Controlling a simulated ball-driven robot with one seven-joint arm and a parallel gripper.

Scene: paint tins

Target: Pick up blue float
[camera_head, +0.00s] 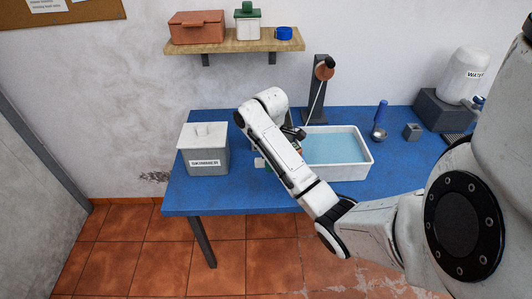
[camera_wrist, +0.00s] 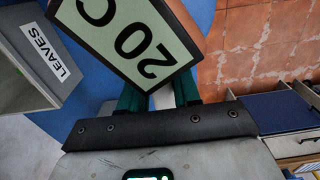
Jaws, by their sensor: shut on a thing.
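A small blue round thing (camera_head: 284,32), which looks like the blue float, sits at the right end of the wall shelf, well above and apart from my gripper. My gripper (camera_wrist: 160,94) has green fingers and is shut on a dark-framed panel (camera_wrist: 140,40) with a pale face marked "20 C". In the wrist view the panel covers the fingertips, and a white strip shows between the fingers. In the head view my arm mostly hides the gripper, which is low over the blue table between the grey box and the water tray.
The grey lidded box (camera_head: 204,158) stands close left of my gripper; a box side marked "LEAVES" (camera_wrist: 60,52) shows in the wrist view. The white water tray (camera_head: 369,160) is to the right. The wooden shelf (camera_head: 236,46) also bears a red-brown box (camera_head: 197,30) and a green-lidded jar (camera_head: 247,24).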

